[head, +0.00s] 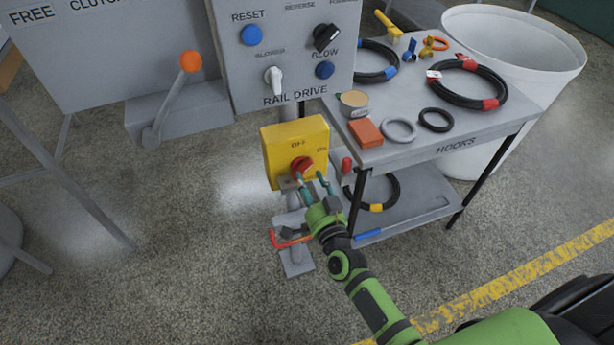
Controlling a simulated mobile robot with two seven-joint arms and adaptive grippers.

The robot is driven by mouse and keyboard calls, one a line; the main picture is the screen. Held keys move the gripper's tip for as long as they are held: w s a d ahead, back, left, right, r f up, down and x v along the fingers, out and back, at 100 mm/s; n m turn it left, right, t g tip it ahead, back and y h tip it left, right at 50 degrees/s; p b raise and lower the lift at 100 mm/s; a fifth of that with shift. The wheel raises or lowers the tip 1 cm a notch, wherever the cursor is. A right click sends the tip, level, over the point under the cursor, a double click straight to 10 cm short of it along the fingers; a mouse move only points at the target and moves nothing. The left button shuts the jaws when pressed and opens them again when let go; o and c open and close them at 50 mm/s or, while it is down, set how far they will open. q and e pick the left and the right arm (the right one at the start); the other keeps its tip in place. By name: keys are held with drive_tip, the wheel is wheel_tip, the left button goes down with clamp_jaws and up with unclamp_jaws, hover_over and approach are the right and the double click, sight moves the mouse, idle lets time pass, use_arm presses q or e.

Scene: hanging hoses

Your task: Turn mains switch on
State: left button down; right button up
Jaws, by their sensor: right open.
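The mains switch is a yellow box (282,145) on a grey post, marked OFF at the top and ON at the right. Its red knob (302,165) sits on the lower part of the box face. My right gripper (310,178) is just below the knob, its teal fingers apart and pointing up toward it. One finger is near the knob's lower left and the other to its right. I cannot tell whether either finger touches the knob. The knob's exact pointing direction is too small to read. My left gripper is out of view.
A grey control panel (290,70) with buttons and knobs hangs above the box. A lever with an orange ball (190,62) is at left. A grey cart (430,150) with hoses and rings stands close on the right, before a white bin (510,50).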

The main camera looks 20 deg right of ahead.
sight(302, 168)
drive_tip(key=w, duration=0.2)
drive_tip(key=shift+w, duration=0.3)
clamp_jaws()
drive_tip(key=shift+m, duration=0.3)
drive_tip(key=m+b, duration=0.1)
drive_tip(key=m, duration=0.3)
drive_tip(key=shift+a+f, duration=0.1)
drive_tip(key=shift+a, duration=0.05)
drive_tip(key=shift+a+m+b, duration=0.1)
drive_tip(key=shift+m+b, duration=0.25)
drive_tip(key=shift+m, duration=1.75)
